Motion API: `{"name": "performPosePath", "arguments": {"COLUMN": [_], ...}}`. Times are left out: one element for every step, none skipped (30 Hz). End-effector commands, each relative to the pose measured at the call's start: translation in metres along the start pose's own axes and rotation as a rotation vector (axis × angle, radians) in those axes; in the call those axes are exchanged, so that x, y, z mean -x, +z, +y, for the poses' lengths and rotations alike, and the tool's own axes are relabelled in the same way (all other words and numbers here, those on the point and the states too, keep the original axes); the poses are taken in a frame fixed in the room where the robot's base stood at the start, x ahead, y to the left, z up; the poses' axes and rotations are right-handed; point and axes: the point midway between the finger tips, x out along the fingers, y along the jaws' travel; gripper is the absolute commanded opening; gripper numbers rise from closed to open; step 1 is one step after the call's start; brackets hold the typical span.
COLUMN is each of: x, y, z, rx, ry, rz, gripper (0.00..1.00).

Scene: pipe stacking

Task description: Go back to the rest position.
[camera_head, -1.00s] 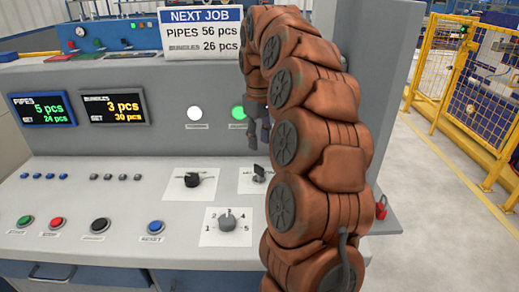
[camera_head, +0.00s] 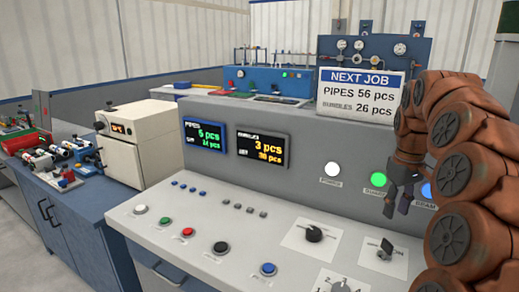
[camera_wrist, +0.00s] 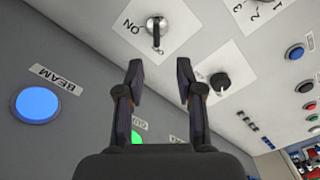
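My gripper (camera_head: 405,193) is in front of the control panel (camera_head: 300,160), near its green and blue lamps. In the wrist view my gripper (camera_wrist: 158,80) has its two dark fingers apart, with nothing between them. Beyond the fingertips are a key-like switch (camera_wrist: 156,27) on a white plate and a black knob (camera_wrist: 219,83). My arm fills the right side of the head view and hides part of the panel.
A sign reading NEXT JOB (camera_head: 361,88) stands on the panel top. Lit lamps are white (camera_head: 333,169), green (camera_head: 379,179) and blue (camera_wrist: 37,104). A cream oven-like box (camera_head: 143,140) and a blue bench (camera_head: 75,215) with assorted parts stand at the left.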

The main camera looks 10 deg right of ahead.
Motion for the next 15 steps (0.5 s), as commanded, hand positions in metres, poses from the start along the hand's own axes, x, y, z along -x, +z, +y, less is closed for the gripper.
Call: {"name": "performPosePath", "arguments": {"x": [0.003, 0.004, 0.006, 0.007, 0.008, 0.009, 0.009, 0.009, 0.010, 0.009, 0.008, 0.009, 0.008, 0.007, 0.005], "y": [0.001, 0.002, 0.004, 0.006, 0.008, 0.011, 0.013, 0.016, 0.021, 0.025, 0.029, 0.035, 0.040, 0.044, 0.051], "z": [-0.007, -0.013, -0.023, -0.031, -0.040, -0.051, -0.061, -0.071, -0.082, -0.091, -0.100, -0.111, -0.119, -0.127, -0.138], "rx": [0.008, 0.013, 0.020, 0.026, 0.032, 0.038, 0.045, 0.050, 0.055, 0.058, 0.060, 0.063, 0.064, 0.066, 0.066], "ry": [-0.001, -0.002, -0.005, -0.007, -0.008, -0.008, -0.010, -0.010, -0.011, -0.013, -0.015, -0.016, -0.016, -0.016, -0.016], "rz": [0.000, -0.001, -0.002, -0.004, -0.005, -0.006, -0.009, -0.009, -0.011, -0.018, -0.021, -0.021, -0.025, -0.028, -0.032], "gripper": [0.36, 0.36, 0.36, 0.36, 0.36, 0.36, 0.36, 0.36, 0.36, 0.36, 0.36, 0.36, 0.36, 0.36, 0.36]}}
